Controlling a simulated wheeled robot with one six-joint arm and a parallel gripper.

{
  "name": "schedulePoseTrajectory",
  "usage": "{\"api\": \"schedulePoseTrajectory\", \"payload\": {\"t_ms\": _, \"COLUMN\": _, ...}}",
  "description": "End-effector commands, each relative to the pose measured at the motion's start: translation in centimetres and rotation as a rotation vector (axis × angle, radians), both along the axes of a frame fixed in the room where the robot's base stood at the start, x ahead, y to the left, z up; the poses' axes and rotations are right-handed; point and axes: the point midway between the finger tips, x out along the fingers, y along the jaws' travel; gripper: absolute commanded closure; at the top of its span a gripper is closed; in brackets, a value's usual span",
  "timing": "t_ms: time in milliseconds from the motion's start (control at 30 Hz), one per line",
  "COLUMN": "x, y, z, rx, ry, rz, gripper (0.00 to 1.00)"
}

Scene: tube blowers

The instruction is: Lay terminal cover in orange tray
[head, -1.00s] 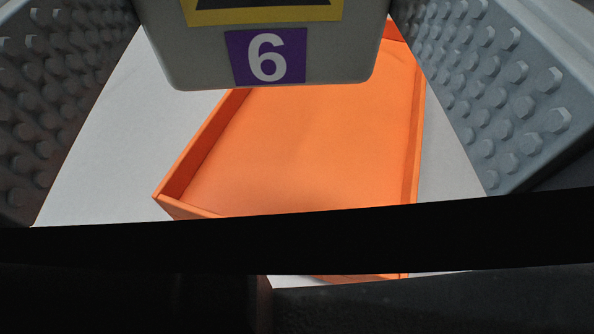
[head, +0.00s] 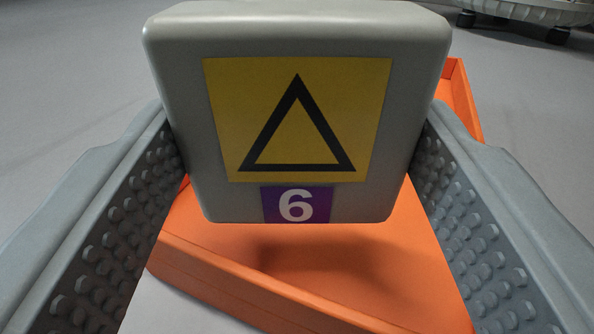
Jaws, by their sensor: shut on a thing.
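The terminal cover (head: 225,130) is a grey rounded box with a yellow triangle label and a purple label marked 6. My gripper (head: 297,150) is shut on it, with one studded finger against each side. The orange tray (head: 270,290) lies below and behind the cover. A dark shadow falls on the tray floor under the cover, which looks held above it; the exact gap cannot be told. The cover hides much of the tray's middle and far side.
The tray's near wall runs across the lower middle, and its right far wall (head: 458,95) rises beside the cover. Grey floor (head: 70,60) lies open to the left and at the back. Part of a grey object with dark feet (head: 530,12) stands at the top right.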

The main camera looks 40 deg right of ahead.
Motion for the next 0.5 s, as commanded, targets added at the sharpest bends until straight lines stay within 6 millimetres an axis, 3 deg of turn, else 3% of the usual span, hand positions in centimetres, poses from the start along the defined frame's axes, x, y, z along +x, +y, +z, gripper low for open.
{"api": "schedulePoseTrajectory", "payload": {"t_ms": 500, "x": 0.0, "y": 0.0, "z": -1.3, "rx": 0.001, "ry": 0.0, "rz": 0.0, "gripper": 0.75}}
